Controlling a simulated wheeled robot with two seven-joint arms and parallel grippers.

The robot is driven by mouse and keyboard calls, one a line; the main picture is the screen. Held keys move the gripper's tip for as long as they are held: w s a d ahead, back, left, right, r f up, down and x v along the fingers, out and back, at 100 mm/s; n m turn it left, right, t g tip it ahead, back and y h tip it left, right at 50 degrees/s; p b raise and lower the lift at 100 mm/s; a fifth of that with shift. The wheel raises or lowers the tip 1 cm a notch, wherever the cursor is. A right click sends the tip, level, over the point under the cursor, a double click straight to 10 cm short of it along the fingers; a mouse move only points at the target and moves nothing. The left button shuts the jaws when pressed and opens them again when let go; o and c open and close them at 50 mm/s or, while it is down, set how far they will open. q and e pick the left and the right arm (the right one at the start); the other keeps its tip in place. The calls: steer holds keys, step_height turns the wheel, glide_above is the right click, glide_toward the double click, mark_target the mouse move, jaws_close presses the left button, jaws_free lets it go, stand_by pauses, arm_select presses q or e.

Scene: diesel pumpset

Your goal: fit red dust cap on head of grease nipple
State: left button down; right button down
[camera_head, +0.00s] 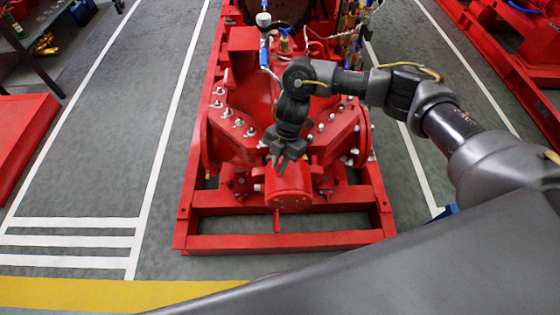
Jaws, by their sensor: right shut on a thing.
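The red pumpset (245,110) stands on a red base frame (290,241) in the middle of the view. My right arm reaches in from the right, over the pump. My right gripper (279,160) points down at the top of the red cylindrical bearing housing (288,188) at the pump's near end. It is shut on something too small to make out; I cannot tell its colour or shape. The grease nipple and the red dust cap cannot be picked out here; the gripper and the red parts hide that spot. My left gripper is not in view.
Silver bolts (238,123) stud the pump casing. A blue-handled valve (264,52) stands up behind it. A red bench or plate (25,140) is at the left, other red machinery (541,45) at the upper right. The grey floor (125,120) left of the frame is clear.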

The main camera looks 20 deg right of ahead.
steer(key=shift+f+b, duration=0.4)
steer(key=shift+f, duration=0.4)
steer(key=c, duration=1.3)
jaws_free()
